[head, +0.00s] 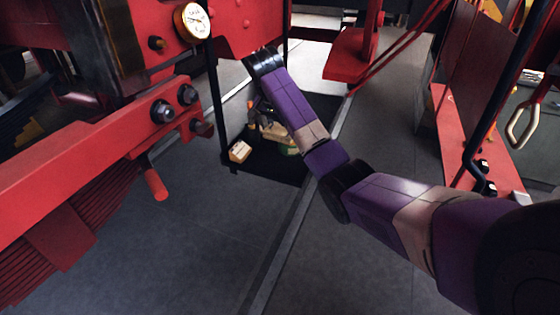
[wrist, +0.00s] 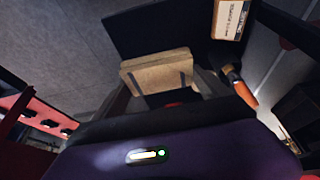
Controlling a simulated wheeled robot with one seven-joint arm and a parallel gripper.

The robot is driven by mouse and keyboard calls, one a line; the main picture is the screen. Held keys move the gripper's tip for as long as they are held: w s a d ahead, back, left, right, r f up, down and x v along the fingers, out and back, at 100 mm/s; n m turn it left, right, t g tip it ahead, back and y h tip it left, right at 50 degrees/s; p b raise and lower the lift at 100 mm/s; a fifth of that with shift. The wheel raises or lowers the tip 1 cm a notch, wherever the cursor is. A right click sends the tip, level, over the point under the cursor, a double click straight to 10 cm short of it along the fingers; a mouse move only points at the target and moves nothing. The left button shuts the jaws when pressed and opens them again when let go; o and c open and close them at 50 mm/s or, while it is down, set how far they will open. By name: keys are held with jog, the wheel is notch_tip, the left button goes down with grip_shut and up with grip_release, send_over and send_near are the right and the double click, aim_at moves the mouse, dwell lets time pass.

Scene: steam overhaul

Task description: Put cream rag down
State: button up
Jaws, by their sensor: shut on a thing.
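The cream rag (wrist: 158,70) is a folded, block-like beige bundle in the wrist view. My gripper (wrist: 162,88) is shut on it, with dark fingers at its near side. Beyond the rag is a flat black surface (wrist: 130,32). In the head view that black surface (head: 262,168) is a low shelf or tray, and a cream patch (head: 274,131), likely the rag, shows over it beside my arm. My arm partly hides the gripper there. I cannot tell whether the rag touches the surface.
A small labelled box (head: 239,151) sits at the black surface's left edge; it also shows in the wrist view (wrist: 230,18). An orange-handled tool (wrist: 240,88) lies right of the rag. Red machinery with a gauge (head: 192,21) stands left. Bare black surface shows in front.

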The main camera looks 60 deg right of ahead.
aim_at(282, 164)
notch_tip(282, 164, down, 12)
jog(key=shift+f+p, duration=0.1)
jog(key=shift+p, duration=1)
jog(key=shift+f, duration=0.1)
jog(key=o, duration=1)
jog(key=shift+o, duration=0.2)
